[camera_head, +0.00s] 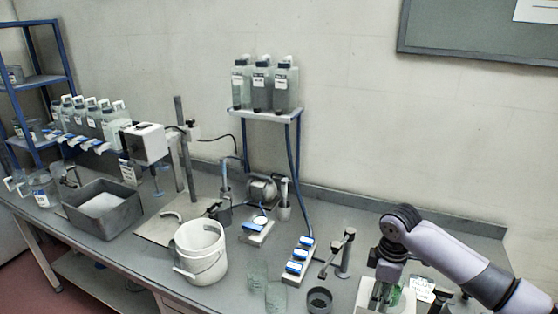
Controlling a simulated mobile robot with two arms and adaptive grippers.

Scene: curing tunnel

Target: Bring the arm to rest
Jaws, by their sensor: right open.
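My right arm comes in from the lower right and bends down at its wrist. My right gripper (384,296) points down at the front right of the bench, low in the picture. It is open. A greenish clear vessel shows right at its fingers; whether they touch it I cannot tell. A pale box-like stand (364,296) is beside and partly behind the gripper. My left gripper is not in view.
The grey bench (335,225) holds a white bucket (201,252), a grey tub (102,208), two clear beakers (276,297), a dark round cup (319,299) and a metal post stand (345,255). A labelled card (422,289) is right of the gripper. Three bottles stand on a raised shelf (265,115).

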